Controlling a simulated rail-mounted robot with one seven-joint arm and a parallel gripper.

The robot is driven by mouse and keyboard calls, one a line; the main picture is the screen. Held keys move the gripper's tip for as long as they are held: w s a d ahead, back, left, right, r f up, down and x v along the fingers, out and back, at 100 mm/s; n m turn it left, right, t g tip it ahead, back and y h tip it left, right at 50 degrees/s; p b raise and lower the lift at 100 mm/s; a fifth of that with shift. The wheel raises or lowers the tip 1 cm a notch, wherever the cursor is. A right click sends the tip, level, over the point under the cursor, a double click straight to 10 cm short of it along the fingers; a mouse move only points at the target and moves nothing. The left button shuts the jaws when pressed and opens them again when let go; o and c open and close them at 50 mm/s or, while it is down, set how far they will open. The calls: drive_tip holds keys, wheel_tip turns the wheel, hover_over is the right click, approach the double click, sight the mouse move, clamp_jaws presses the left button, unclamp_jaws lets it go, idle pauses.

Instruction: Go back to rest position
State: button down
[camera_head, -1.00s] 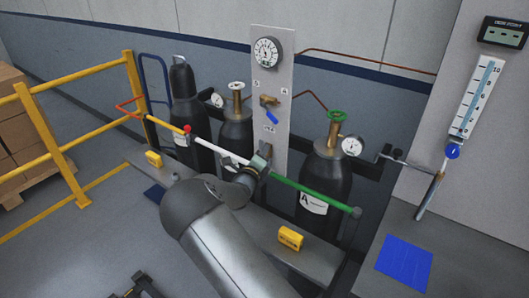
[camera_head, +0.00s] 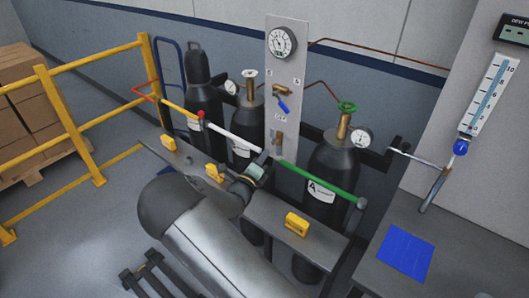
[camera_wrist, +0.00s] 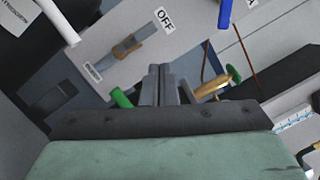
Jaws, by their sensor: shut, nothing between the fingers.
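My gripper (camera_wrist: 162,72) is shut and empty in the wrist view, its two fingers together and pointing at the grey panel. In the head view my arm reaches in from the bottom, and its wrist end is near the middle of a long coloured bar (camera_head: 326,181). The bar is red, yellow, white and green. In the wrist view its white part (camera_wrist: 58,22) is at upper left and a green part (camera_wrist: 121,98) shows beside the fingers. I cannot tell whether the fingers touch the bar. The fingertips are hard to make out in the head view.
Several dark gas cylinders (camera_head: 331,170) stand behind the bar. A gauge panel (camera_head: 285,80) with a blue-handled valve (camera_head: 283,106) rises behind. Yellow blocks (camera_head: 296,224) sit on the grey ledge (camera_head: 255,208). A yellow railing (camera_head: 70,125) is left; a blue mat (camera_head: 405,252) lies right.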

idle(0.3)
drive_tip(key=s+d+r+m+g+h, duration=0.1)
drive_tip(key=s+d+m+g+h, duration=0.15)
drive_tip(key=d+m, duration=0.3)
drive_tip(key=s+d+r+m+g+h, duration=0.2)
drive_tip(key=s+d+m+g, duration=0.15)
drive_tip(key=d+m, duration=0.2)
drive_tip(key=s+d+m+g+y+b, duration=0.1)
drive_tip(key=s+d+m+g+y, duration=0.2)
drive_tip(key=s+d+m+g, duration=0.8)
drive_tip(key=s+a+r+m+y, duration=0.1)
drive_tip(key=s+a+m+y, duration=0.2)
drive_tip(key=s+m, duration=0.4)
drive_tip(key=s+a+r+m+y+b, duration=0.1)
drive_tip(key=s+a+m+y, duration=0.2)
drive_tip(key=s+m, duration=0.4)
drive_tip(key=s+a+r+m+t+y, duration=0.1)
drive_tip(key=s+a+m+y, duration=0.3)
drive_tip(key=s+m, duration=0.3)
drive_tip(key=shift+s+r+y+b, duration=0.35)
drive_tip(key=shift+s+y, duration=0.1)
drive_tip(key=shift+s, duration=0.3)
